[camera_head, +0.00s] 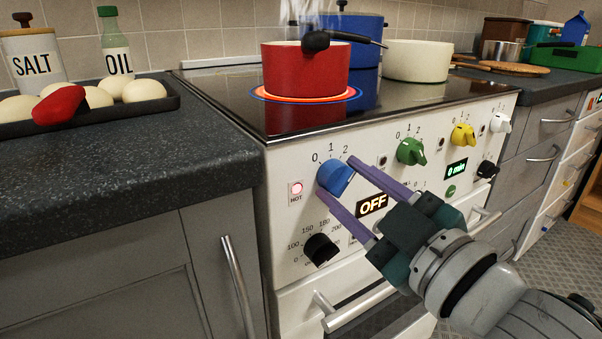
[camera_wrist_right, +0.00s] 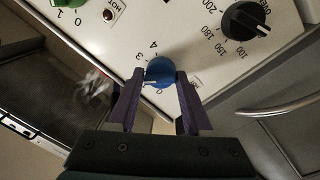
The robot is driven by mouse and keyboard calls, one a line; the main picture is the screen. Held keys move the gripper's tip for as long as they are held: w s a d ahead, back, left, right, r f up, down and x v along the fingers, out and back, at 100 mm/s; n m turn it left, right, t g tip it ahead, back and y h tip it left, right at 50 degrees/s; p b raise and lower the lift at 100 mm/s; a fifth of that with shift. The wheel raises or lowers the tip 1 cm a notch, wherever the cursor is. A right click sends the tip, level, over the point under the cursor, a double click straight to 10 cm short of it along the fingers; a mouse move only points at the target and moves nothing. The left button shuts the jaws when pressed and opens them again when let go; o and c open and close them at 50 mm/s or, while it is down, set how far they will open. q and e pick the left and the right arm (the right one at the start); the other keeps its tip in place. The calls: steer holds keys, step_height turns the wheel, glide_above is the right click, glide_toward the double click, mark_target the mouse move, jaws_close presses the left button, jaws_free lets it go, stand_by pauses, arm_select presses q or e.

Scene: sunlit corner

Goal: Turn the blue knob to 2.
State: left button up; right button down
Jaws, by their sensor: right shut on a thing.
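The blue knob (camera_head: 335,177) is on the white stove front, below the printed 0, 1 and 2. My right gripper (camera_head: 343,182) is shut on it, with one purple finger on each side. In the right wrist view the blue knob (camera_wrist_right: 160,72) sits between the fingertips of the gripper (camera_wrist_right: 159,80). A white mark on the knob points left, toward one finger. A 0, a 3 and a 4 show around it; the numbers between are hidden by that finger. My left gripper is not in view.
A red pot (camera_head: 305,67) stands on a glowing ring of the stovetop. A lit HOT lamp (camera_head: 296,188) is left of the knob, a black oven knob (camera_head: 321,249) below, a green knob (camera_head: 411,151) to the right. An OFF display (camera_head: 372,205) lies beside the gripper.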

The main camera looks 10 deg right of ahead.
steer(key=shift+c, duration=1.8)
jaws_free()
steer(key=p+v, duration=0.1)
steer(key=v, duration=0.9)
steer(key=shift+p, duration=0.35)
